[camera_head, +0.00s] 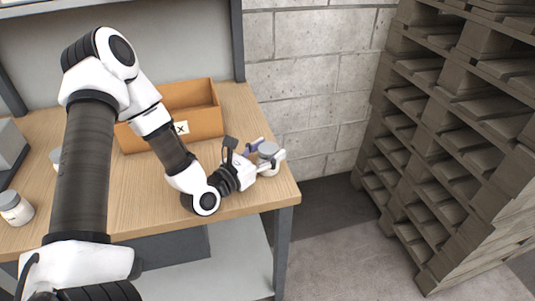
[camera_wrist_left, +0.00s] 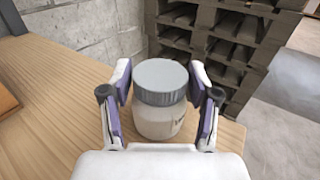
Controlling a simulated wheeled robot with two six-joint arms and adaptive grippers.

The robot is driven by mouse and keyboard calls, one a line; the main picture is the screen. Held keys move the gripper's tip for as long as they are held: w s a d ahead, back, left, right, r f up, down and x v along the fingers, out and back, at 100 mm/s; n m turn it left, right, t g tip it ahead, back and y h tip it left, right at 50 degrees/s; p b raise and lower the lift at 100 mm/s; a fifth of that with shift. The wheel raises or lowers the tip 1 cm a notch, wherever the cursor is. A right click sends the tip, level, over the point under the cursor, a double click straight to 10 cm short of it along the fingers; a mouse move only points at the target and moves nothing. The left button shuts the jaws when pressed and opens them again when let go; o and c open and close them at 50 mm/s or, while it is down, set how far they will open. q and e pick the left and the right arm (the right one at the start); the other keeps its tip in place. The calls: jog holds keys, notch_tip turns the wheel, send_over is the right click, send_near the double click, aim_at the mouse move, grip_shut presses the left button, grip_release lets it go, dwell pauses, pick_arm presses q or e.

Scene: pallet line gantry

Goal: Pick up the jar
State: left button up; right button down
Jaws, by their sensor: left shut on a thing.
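The jar (camera_wrist_left: 160,110) is white with a grey ribbed lid and stands upright at the right end of the wooden table. In the head view the jar (camera_head: 268,157) is partly hidden by my gripper. My left gripper (camera_head: 266,160) has a finger on each side of the jar and is shut on it. In the wrist view my left gripper (camera_wrist_left: 161,100) has the jar between its purple-lined fingers. I cannot tell whether the jar's base touches the table. My right gripper is not in view.
An orange-brown bin (camera_head: 193,108) stands at the back of the table (camera_head: 110,205). A second jar (camera_head: 15,208) stands at the far left, with another partly hidden behind my arm. Stacked pallets (camera_head: 465,130) stand on the right. The table's right edge is close to the held jar.

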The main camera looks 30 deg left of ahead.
aim_at(267, 148)
pick_arm(q)
jog(key=shift+r, duration=0.45)
notch_tip(267, 148, up, 2)
jog(key=shift+r, duration=0.25)
jog(key=s+d+r+p, duration=0.1)
jog(key=s+r+p, duration=0.1)
jog(key=s+p, duration=1.3)
jog(key=w+d+f+m+g+h+b, duration=0.1)
jog(key=w+d+h, duration=0.5)
jog(key=d, duration=0.7)
jog(key=w+m+g, duration=0.1)
jog(key=w+m, duration=0.1)
jog(key=shift+f+m, duration=0.15)
jog(key=shift+m, duration=0.25)
jog(key=shift+s, duration=0.1)
